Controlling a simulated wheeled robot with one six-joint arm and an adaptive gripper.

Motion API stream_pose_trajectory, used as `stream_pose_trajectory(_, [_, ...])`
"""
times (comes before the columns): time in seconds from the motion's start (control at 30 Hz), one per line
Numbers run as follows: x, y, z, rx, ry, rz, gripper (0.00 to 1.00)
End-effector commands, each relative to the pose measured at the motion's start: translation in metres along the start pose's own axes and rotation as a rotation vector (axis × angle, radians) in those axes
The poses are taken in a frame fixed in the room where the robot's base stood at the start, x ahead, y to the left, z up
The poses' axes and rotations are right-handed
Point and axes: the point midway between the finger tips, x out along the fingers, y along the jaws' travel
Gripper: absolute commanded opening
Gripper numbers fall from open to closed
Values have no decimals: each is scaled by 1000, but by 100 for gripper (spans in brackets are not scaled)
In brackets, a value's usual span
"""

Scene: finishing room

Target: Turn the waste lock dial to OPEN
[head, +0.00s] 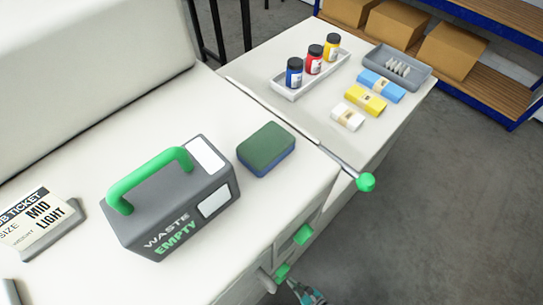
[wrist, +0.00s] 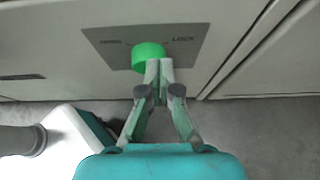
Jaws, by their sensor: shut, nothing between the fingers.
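The waste lock dial (wrist: 148,53) is a green round knob on a grey plate (wrist: 190,45) in the wrist view. The plate reads LOCK on the right; the left label is too blurred to read surely. My gripper (wrist: 158,66) is shut, with its tips together at the dial's lower right edge. Whether they touch it I cannot tell. No pointer on the dial is clear. In the head view my gripper (head: 308,293) shows only partly at the bottom edge, near two green knobs on the cabinet front, an upper one (head: 303,234) and a lower one (head: 282,272).
A grey waste box (head: 165,215) marked WASTE EMPTY, with a green handle, stands on the white worktop beside a green and blue block (head: 266,148). A green-knobbed lever (head: 366,182) sticks out from the side table's edge. Open floor (head: 430,220) lies to the right.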

Motion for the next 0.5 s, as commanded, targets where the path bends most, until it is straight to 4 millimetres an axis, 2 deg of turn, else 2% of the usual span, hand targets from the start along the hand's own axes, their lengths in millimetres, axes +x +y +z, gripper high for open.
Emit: stream_pose_trajectory(0.5, [21,0,12,-1,0,1,0])
